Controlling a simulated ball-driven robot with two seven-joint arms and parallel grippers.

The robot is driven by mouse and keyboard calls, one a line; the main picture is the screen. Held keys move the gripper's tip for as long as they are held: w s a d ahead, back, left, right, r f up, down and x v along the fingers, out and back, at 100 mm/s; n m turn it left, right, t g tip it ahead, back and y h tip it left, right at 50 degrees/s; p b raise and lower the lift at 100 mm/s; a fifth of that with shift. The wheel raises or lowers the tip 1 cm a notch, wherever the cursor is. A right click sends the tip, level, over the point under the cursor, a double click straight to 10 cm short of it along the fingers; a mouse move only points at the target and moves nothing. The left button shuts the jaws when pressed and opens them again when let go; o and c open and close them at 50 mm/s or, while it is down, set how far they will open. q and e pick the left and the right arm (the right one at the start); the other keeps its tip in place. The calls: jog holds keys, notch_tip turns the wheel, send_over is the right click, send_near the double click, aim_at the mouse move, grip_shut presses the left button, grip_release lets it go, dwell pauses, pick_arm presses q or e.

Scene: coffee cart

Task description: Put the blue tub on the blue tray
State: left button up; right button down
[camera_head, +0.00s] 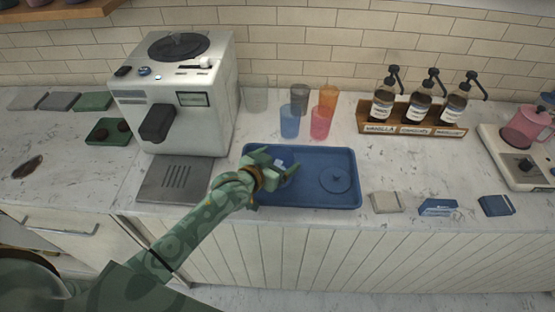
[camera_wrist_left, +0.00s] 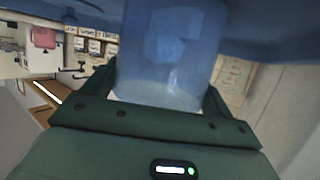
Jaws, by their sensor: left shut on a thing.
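The blue tub (camera_wrist_left: 168,60) is a translucent blue vessel between the two fingers of my left gripper (camera_wrist_left: 165,100) in the left wrist view. In the head view the left gripper (camera_head: 277,168) is shut on it over the left half of the blue tray (camera_head: 305,153); the hand hides most of the tub there. The tray is a shallow rectangle with a low rim. I cannot tell whether the tub touches the tray floor. A round blue lid with a knob (camera_head: 336,181) lies in the tray's right half. My right gripper is not in view.
A white coffee machine (camera_head: 180,85) stands left of the tray. Several coloured cups, including a blue one (camera_head: 289,121), stand behind it. A wooden rack of syrup bottles (camera_head: 414,121) is at back right. Small packets (camera_head: 438,207) lie right of the tray near the counter edge.

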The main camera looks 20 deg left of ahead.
pick_arm(q)
jog(key=o, duration=1.1)
jog(key=shift+r, duration=0.1)
jog(key=shift+p+v, duration=1.35)
jog(key=shift+v, duration=4.7)
